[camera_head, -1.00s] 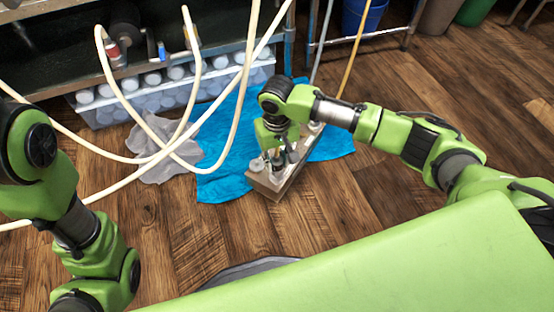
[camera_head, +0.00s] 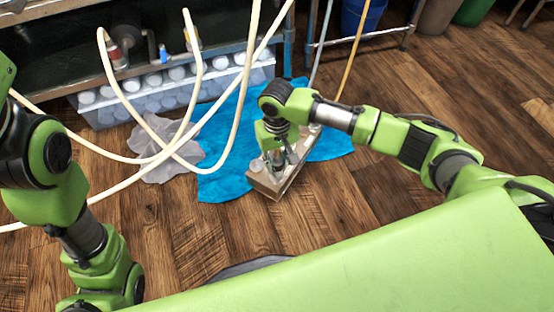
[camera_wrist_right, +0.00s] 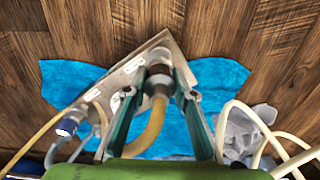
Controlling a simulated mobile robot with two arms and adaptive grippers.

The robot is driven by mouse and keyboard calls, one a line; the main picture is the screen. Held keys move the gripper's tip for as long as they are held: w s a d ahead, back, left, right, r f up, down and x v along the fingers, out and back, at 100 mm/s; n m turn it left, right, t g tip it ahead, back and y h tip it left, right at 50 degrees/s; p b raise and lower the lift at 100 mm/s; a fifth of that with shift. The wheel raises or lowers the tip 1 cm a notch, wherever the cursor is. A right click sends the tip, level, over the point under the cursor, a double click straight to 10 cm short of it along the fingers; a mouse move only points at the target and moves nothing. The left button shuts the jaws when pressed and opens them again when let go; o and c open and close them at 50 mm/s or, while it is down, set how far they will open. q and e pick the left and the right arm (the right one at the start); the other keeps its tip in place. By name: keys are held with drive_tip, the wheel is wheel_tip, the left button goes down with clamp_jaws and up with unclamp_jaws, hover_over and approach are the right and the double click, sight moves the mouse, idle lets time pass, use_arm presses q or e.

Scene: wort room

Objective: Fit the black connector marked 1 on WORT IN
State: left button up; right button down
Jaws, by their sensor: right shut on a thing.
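My right gripper (camera_head: 278,158) points down over the near end of a metal plate unit (camera_head: 262,186) that lies on a blue cloth. No number or WORT IN lettering is readable. My left gripper is out of view.
A blue-collared connector (camera_wrist_right: 70,123) with a hose stands at the unit's other end. The blue cloth (camera_head: 215,185) and a grey rag (camera_head: 160,160) lie on the wood floor. Cream hoses (camera_head: 240,100) loop from the shelf, near a bottle crate (camera_head: 110,112).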

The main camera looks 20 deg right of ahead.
drive_tip(key=shift+f, duration=1.3)
idle(0.5)
drive_tip(key=c, duration=1.6)
unclamp_jaws()
wheel_tip(320, 180, up, 12)
